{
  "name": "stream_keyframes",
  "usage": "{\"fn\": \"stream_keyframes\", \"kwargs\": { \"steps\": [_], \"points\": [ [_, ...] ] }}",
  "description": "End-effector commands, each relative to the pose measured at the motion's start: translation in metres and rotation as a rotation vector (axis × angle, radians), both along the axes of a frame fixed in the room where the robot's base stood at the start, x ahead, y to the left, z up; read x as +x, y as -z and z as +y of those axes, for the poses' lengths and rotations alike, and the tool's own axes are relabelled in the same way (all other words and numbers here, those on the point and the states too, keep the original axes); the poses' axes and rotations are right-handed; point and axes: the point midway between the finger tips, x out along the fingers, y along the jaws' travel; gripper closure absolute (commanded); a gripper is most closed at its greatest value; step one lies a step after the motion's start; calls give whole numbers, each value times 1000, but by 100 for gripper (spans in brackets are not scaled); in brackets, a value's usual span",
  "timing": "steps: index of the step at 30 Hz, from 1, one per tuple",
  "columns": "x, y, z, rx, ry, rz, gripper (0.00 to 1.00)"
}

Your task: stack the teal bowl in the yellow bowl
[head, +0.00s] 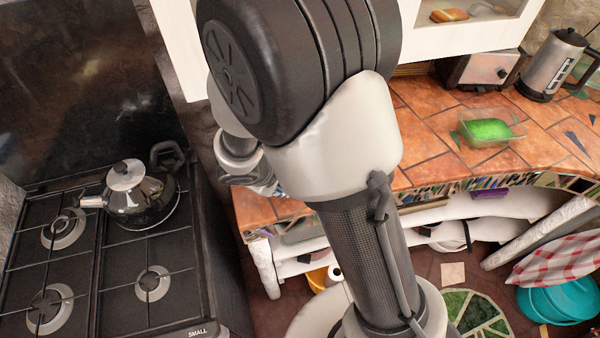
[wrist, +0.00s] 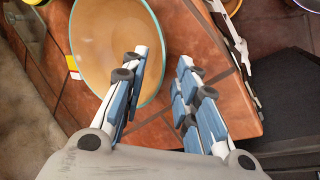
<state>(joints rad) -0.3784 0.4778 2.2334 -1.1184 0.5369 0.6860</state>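A wide bowl (wrist: 105,50) with a thin teal rim and a tan-orange inside stands on the tiled counter in the wrist view. It looks like the teal bowl. My gripper (wrist: 158,65) is open, fingers pointing toward the bowl's right side. In the picture, the left finger overlaps the bowl's inside and the right finger lies outside its rim. I cannot tell whether they reach below the rim. Nothing is held. A curved yellow edge shows at the wrist view's top right (wrist: 232,5); I cannot tell if it is the yellow bowl. My arm hides this counter area in the head view.
The counter's edge and corner lie close right of my gripper, beside the dark stove (head: 150,290). A kettle (head: 140,195) stands on the stove. A glass dish with green contents (head: 488,130), a toaster (head: 480,68) and a steel jug (head: 552,65) stand on the right counter.

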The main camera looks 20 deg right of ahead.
Motion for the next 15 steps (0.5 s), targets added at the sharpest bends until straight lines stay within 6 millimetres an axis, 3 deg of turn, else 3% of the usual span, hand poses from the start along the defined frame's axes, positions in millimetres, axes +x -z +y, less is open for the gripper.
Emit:
{"fn": "stream_keyframes", "kwargs": {
  "steps": [7,15],
  "points": [
    [1,0,-1,1,0,-1,72],
    [1,1,0,1,0,-1,90]
  ]
}}
